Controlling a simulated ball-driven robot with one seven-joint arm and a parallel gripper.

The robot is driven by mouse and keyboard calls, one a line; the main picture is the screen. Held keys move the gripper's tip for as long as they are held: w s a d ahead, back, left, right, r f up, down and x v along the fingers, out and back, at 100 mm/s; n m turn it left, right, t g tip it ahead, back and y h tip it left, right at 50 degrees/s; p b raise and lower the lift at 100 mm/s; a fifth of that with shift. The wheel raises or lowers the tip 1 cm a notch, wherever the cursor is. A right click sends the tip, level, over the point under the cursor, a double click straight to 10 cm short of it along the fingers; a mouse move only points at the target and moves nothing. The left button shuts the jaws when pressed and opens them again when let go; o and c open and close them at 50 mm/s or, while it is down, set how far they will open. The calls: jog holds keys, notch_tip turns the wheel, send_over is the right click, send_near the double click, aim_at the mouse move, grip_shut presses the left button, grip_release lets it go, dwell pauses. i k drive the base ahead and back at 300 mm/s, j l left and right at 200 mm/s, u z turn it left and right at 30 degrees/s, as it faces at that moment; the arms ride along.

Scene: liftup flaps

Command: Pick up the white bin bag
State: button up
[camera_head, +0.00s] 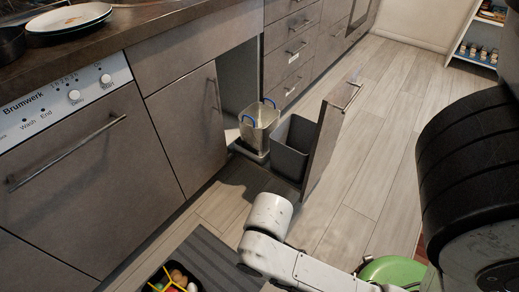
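A whitish bag-like container with two blue loops at its rim (258,122) stands in the opened pull-out under the counter; it looks like the white bin bag, but I cannot tell whether it lines a bin. Directly in front of it is a grey bin (293,148), which looks empty. The pull-out's wooden front (329,135) stands out from the cabinets on the right of the grey bin. My white arm links cross the lower middle of the view, in front of the pull-out and apart from the bag. My gripper's fingers do not show.
A dishwasher (70,180) and closed cabinets line the left. A plate (70,18) lies on the counter. At the bottom are a dark grey ribbed surface (215,262), a black container of food (172,281) and a green round object (393,272). Floor right of the pull-out is clear.

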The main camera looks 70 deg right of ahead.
aim_at(257, 121)
jog(key=i+l+z, duration=0.25)
jog(key=i+l, duration=0.15)
jog(key=l, duration=0.2)
jog(key=i+l+z, duration=0.25)
jog(key=i+l, duration=0.2)
jog(key=l, duration=0.1)
